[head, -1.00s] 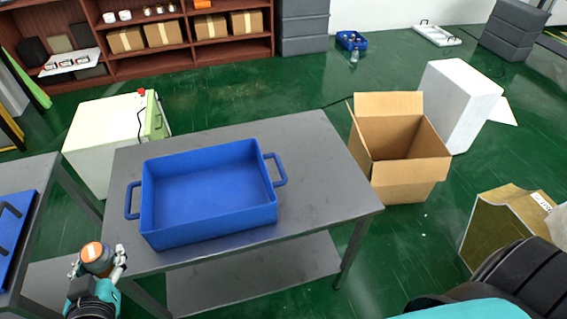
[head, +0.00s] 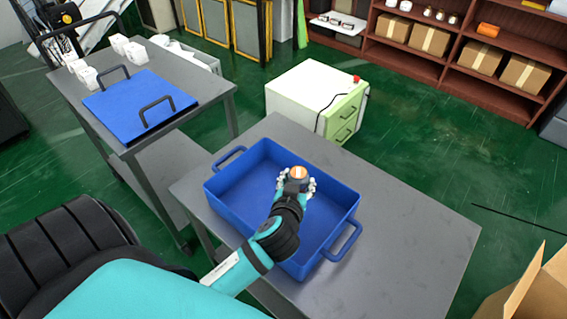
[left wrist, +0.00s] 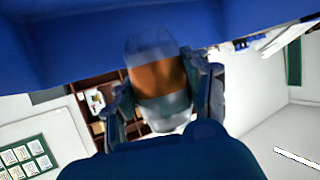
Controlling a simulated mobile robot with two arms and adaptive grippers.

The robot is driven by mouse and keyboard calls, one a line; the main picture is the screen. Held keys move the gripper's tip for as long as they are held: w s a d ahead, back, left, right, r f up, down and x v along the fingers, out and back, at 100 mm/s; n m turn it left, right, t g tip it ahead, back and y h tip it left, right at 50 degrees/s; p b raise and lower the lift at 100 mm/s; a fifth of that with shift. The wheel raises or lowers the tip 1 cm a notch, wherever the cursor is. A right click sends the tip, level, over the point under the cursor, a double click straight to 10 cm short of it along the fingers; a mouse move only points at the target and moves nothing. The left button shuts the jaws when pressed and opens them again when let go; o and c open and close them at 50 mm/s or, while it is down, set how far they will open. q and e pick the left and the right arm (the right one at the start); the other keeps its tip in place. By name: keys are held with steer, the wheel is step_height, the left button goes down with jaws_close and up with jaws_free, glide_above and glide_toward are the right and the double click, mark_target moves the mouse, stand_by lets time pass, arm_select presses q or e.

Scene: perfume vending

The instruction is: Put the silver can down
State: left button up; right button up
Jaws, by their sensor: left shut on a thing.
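The silver can (head: 297,172) with an orange band is in my left gripper (head: 296,186), over the inside of the blue crate (head: 236,187). In the left wrist view the can (left wrist: 158,78) sits between the two fingers (left wrist: 165,95), which are shut on it. The blue crate wall (left wrist: 75,42) fills the top of that view, behind the can's end. I cannot tell whether the can touches the crate floor. My arm hides part of the crate's near side. My right gripper is not in view.
The crate stands on a grey table (head: 405,225) with bare top to its right. A second table on the left holds a blue lid-like tray (head: 128,102) and several white cups (head: 122,46). A white cabinet (head: 300,92) stands behind. An open carton (head: 540,290) is at lower right.

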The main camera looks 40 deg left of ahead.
mark_target(236, 176)
arm_select(q)
steer(key=s+a+r+n+g+y+p, duration=0.1)
steer(key=a+r+n+g+y+p, duration=0.15)
steer(key=a+n+g+y, duration=0.9)
steer(key=a+f+n+g+h, duration=0.1)
steer(key=f, duration=0.1)
steer(key=a+f+n+g+h, duration=0.2)
steer(key=f+n, duration=0.1)
steer(key=shift+s+a+f, duration=0.3)
steer(key=shift+a, duration=0.1)
step_height(236, 176, down, 4)
steer(key=shift+f, duration=0.4)
